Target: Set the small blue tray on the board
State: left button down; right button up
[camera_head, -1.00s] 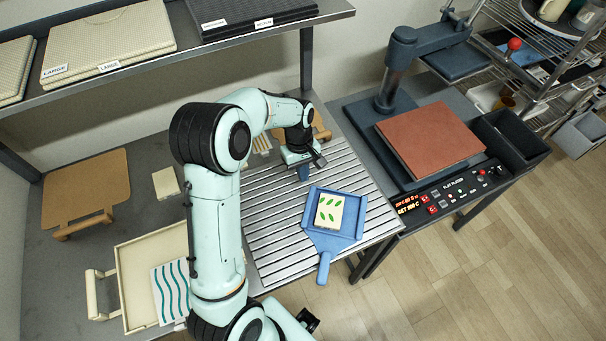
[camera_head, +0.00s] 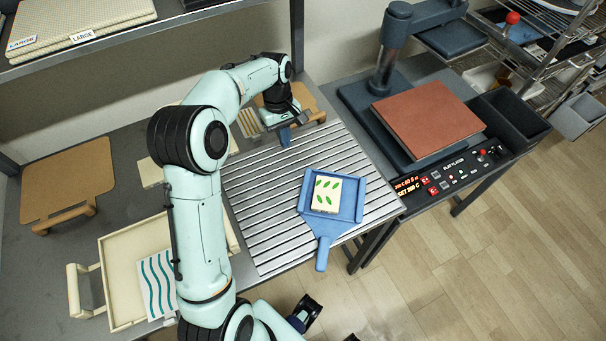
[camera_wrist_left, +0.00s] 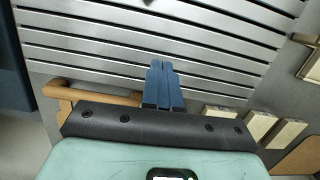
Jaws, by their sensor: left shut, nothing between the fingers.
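The small blue tray (camera_head: 308,203) lies flat on the slatted metal board (camera_head: 262,208) in the head view, near its right side. Its handle points to the front and overhangs the board's front edge. A cream block with green leaf marks (camera_head: 327,194) rests in the tray. My left gripper (camera_head: 286,138) is shut and empty over the board's back edge, behind and left of the tray, apart from it. Its blue fingertips are together in the left wrist view (camera_wrist_left: 162,85), where the tray is not seen. My right gripper (camera_head: 302,316) shows partly at the bottom; its jaw state is unclear.
A press with a reddish-brown plate (camera_head: 428,122) stands at the right. A cream tray (camera_head: 118,270) with a wavy-striped piece (camera_head: 157,284) and a brown board (camera_head: 67,180) lie left. A shelf (camera_head: 160,35) overhangs the back. A wooden handle (camera_wrist_left: 95,92) is near the left fingers.

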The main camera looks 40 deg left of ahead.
aim_at(306, 181)
pick_arm(q)
jog(key=shift+w+a+f+b, duration=0.15)
jog(key=shift+a+f, duration=0.1)
jog(key=shift+f, duration=0.35)
jog(key=shift+a+f+b, duration=0.15)
jog(key=shift+a+f, duration=0.05)
jog(key=shift+f, duration=0.35)
jog(key=shift+w+f, duration=0.15)
jog(key=shift+w, duration=0.1)
jog(key=shift+d, duration=0.4)
jog(key=s+d, duration=0.1)
jog(key=d, duration=0.2)
jog(key=s+d, duration=0.1)
jog(key=d, duration=0.3)
jog(key=s+d+b, duration=0.1)
jog(key=d, duration=0.2)
jog(key=shift+s+d+r, duration=0.15)
jog(key=shift+s+r, duration=0.05)
jog(key=shift+s, duration=0.2)
jog(key=shift+s+d+f, duration=0.1)
jog(key=shift+s+f, duration=0.05)
jog(key=shift+f, duration=0.7)
pick_arm(e)
jog(key=shift+s+f, duration=0.2)
jog(key=shift+f, duration=1.3)
pick_arm(q)
jog(key=shift+f, duration=0.1)
